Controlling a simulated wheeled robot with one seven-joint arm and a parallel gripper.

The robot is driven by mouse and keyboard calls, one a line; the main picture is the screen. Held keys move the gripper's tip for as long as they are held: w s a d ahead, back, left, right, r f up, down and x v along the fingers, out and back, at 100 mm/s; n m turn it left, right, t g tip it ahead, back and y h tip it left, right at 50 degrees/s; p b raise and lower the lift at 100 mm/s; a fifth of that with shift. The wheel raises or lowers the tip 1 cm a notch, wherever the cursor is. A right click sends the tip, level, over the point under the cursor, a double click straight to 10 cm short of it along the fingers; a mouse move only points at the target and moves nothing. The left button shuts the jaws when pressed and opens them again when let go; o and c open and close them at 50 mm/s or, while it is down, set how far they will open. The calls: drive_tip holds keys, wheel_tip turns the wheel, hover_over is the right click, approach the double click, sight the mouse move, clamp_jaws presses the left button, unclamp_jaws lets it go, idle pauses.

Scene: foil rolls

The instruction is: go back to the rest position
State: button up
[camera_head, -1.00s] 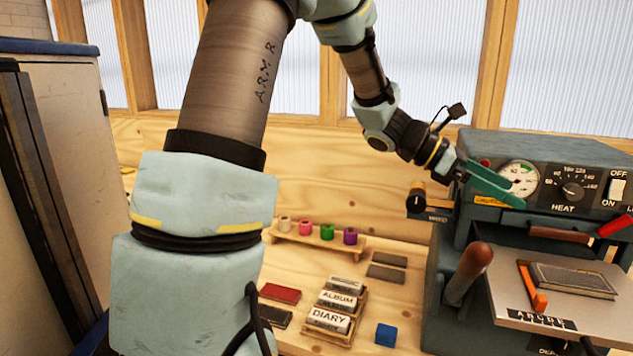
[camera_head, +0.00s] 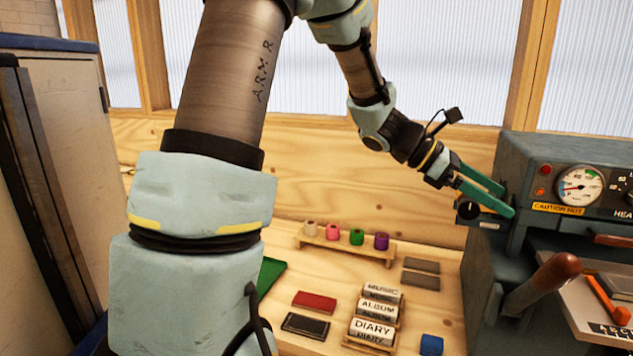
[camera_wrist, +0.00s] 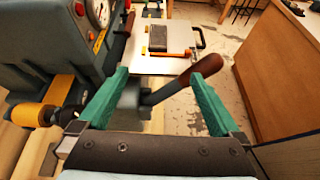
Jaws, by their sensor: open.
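My gripper (camera_head: 488,196) has green fingers, spread open and empty. In the head view it is raised above the bench, at the left edge of the grey stamping machine (camera_head: 560,155). In the wrist view my gripper (camera_wrist: 165,95) shows its two fingers wide apart, with nothing between the tips. The machine's brown-handled lever (camera_wrist: 185,80) shows behind the gap. I cannot tell how near the fingers are to the machine's body.
Foil rolls on a wooden rack (camera_head: 345,246), stacked label blocks (camera_head: 373,330), a red block (camera_head: 314,301), grey blocks (camera_head: 421,273) and a blue cube (camera_head: 431,344) lie on the bench. A tray (camera_wrist: 165,60) on the machine holds a dark book (camera_wrist: 158,38).

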drive_tip(key=a+f+m+t+y+b, duration=0.2)
drive_tip(key=a+f, duration=0.5)
drive_tip(key=a, duration=0.5)
drive_tip(key=a+f+m+t+y+b, duration=0.2)
drive_tip(key=a+f+m+y+b, duration=0.2)
drive_tip(key=a, duration=0.9)
drive_tip(key=a+f+m+t+y+b, duration=0.2)
drive_tip(key=a+f+m+y, duration=0.3)
drive_tip(key=a+f+m, duration=0.3)
drive_tip(key=shift+a+f+y+b, duration=0.4)
drive_tip(key=shift+a+f+b, duration=0.3)
drive_tip(key=shift+a+f, duration=1.4)
drive_tip(key=shift+a+r, duration=0.1)
drive_tip(key=shift+r, duration=0.1)
